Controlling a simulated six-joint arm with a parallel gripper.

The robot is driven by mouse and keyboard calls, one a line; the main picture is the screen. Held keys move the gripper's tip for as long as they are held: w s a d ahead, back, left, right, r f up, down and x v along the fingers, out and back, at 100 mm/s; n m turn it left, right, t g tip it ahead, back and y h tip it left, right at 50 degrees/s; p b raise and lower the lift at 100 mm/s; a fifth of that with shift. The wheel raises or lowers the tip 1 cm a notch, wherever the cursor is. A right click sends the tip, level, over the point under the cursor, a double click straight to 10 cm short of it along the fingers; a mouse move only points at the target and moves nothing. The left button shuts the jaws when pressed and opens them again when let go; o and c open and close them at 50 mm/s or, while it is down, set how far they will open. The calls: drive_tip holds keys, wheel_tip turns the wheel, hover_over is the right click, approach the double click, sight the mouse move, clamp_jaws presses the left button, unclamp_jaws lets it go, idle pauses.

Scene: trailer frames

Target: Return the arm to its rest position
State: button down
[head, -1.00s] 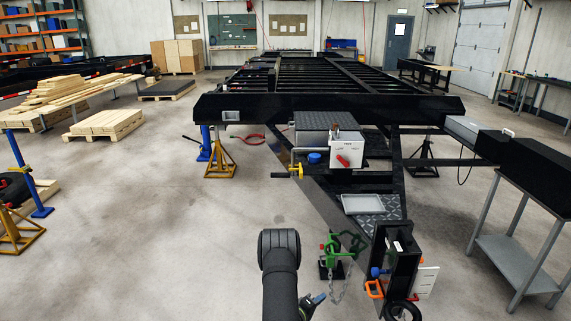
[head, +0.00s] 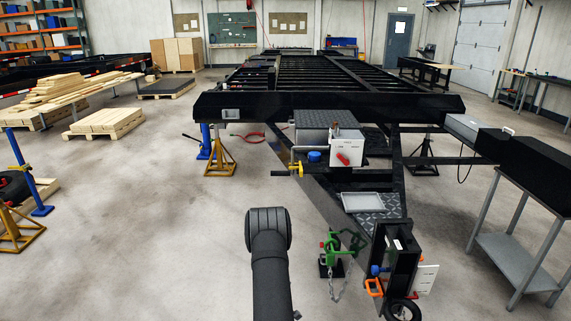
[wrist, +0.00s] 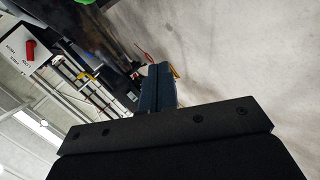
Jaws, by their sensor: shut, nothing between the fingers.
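My arm rises from the bottom of the head view, with its dark rounded joint left of the trailer's coupling end. My gripper (wrist: 162,88) shows in the wrist view with its two dark blue fingers together and nothing between them. It is in the air, and no contact with anything shows. In the head view the fingers are not visible, apart from a small dark part at the bottom edge beside my arm that I cannot make out.
The black trailer frame (head: 330,104) fills the middle. A green coupling piece with a chain (head: 333,250) and a black upright with an orange handle (head: 396,255) are right of my arm. A grey side table (head: 515,260) stands right. The floor (head: 130,230) at left is open.

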drive_tip(key=shift+a+n+g+y, duration=0.3)
drive_tip(key=shift+a+n+y, duration=0.1)
drive_tip(key=shift+a, duration=0.25)
drive_tip(key=shift+d, duration=0.15)
idle(1.3)
drive_tip(key=s+d+m+h, duration=0.2)
drive_tip(key=d+m+h, duration=0.1)
drive_tip(key=d+h, duration=0.2)
drive_tip(key=s+d+m+h, duration=0.2)
drive_tip(key=d+h, duration=0.3)
drive_tip(key=d, duration=0.4)
drive_tip(key=shift+s+d+m, duration=0.3)
drive_tip(key=shift+d+m, duration=0.1)
drive_tip(key=shift+m, duration=0.2)
